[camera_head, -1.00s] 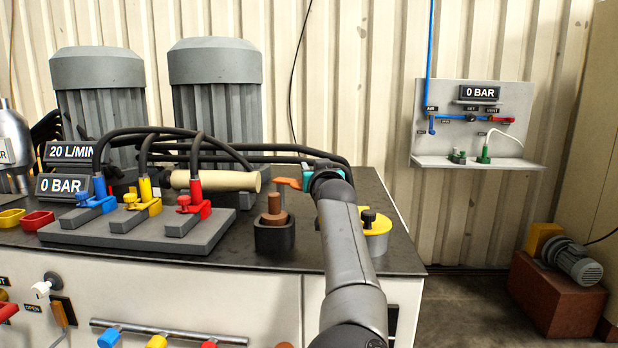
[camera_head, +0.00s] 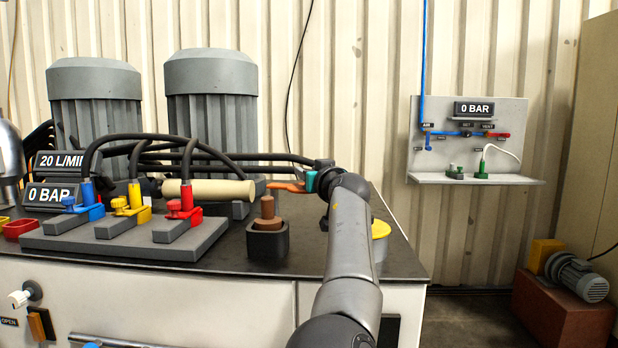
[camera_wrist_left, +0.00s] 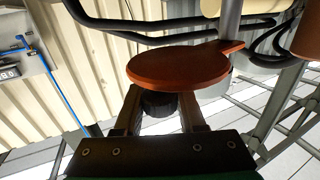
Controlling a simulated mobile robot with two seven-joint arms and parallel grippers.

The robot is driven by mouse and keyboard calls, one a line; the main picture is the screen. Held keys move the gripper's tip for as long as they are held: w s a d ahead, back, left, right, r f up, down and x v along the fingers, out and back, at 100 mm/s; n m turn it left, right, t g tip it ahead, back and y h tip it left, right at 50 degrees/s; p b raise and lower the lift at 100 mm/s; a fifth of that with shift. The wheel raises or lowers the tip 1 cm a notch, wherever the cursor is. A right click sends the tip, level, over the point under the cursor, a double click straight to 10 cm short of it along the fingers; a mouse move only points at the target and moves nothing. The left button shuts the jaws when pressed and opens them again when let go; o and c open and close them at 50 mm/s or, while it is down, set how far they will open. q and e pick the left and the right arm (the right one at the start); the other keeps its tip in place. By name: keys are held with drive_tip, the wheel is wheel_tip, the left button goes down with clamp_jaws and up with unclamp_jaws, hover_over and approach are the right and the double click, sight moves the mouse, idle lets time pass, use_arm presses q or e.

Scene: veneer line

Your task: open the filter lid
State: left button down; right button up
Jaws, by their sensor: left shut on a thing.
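The filter lid appears to be the orange-brown disc (camera_wrist_left: 178,68) in the left wrist view, with a dark knob (camera_wrist_left: 160,104) on its near face and a tab at its upper right. My left gripper (camera_wrist_left: 160,112) has a finger on each side of this knob and is shut on it. In the head view the lid (camera_head: 286,187) shows as a thin orange strip at the tip of my left gripper (camera_head: 308,182), above the bench and right of the beige cylinder. My arm hides part of this area. My right gripper is not in view.
A brown peg stands in a black block (camera_head: 267,242) left of my arm. A yellow part (camera_head: 380,229) is partly hidden behind the arm. Red, yellow and blue hose couplings sit on a grey plate (camera_head: 125,243). Black hoses run behind. The bench's right end is mostly clear.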

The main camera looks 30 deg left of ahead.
use_arm(q)
drive_tip(key=shift+d+f, duration=0.15)
drive_tip(key=shift+f, duration=0.3)
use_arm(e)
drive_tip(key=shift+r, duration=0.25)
use_arm(q)
drive_tip(key=c, duration=0.7)
unclamp_jaws()
drive_tip(key=shift+w, duration=0.15)
drive_tip(key=shift+o, duration=1)
drive_tip(key=shift+r, duration=0.3)
